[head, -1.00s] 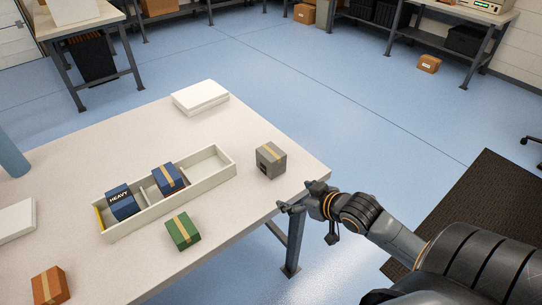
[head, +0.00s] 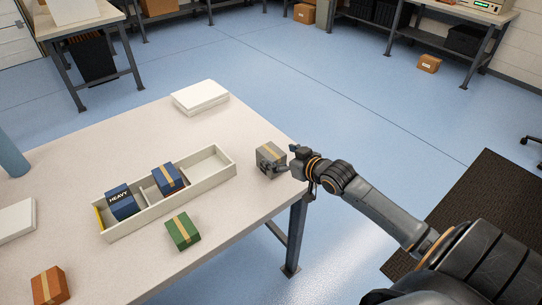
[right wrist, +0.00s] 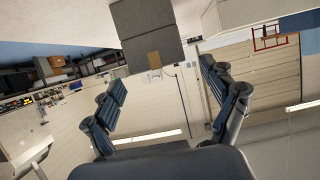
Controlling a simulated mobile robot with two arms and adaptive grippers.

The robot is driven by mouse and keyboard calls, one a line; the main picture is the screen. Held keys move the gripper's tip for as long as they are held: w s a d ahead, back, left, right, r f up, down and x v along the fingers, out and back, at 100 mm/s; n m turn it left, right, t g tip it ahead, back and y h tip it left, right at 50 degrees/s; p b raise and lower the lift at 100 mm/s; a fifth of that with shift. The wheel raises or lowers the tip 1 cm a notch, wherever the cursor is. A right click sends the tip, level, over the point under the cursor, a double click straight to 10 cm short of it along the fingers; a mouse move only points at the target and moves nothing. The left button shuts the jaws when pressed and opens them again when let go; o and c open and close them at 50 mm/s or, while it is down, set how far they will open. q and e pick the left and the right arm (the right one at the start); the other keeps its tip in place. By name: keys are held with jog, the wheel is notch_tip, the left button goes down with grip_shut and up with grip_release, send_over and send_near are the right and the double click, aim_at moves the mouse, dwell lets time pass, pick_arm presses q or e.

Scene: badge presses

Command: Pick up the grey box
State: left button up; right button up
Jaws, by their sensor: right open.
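The grey box (head: 266,152), with tan tape across its top, stands on the table near its right edge, just right of the white divided tray (head: 225,170). My right gripper (head: 284,163) is open at the box's right side, its fingers reaching toward it and partly covering it. In the right wrist view the grey box (right wrist: 145,32) fills the top middle, ahead of the spread fingers of the right gripper (right wrist: 162,78). I cannot tell whether the fingers touch it. My left gripper is not in view.
The tray holds two blue boxes (head: 122,204) (head: 165,180), one marked HEAVY; its right compartment is empty. A green box (head: 182,231) and an orange box (head: 50,287) stand in front. White stacks (head: 200,97) (head: 16,221) lie on the table (head: 110,135).

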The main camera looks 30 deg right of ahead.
aim_at(274, 153)
jog(key=x, duration=0.5)
jog(key=shift+f, duration=0.1)
jog(key=c, duration=1.3)
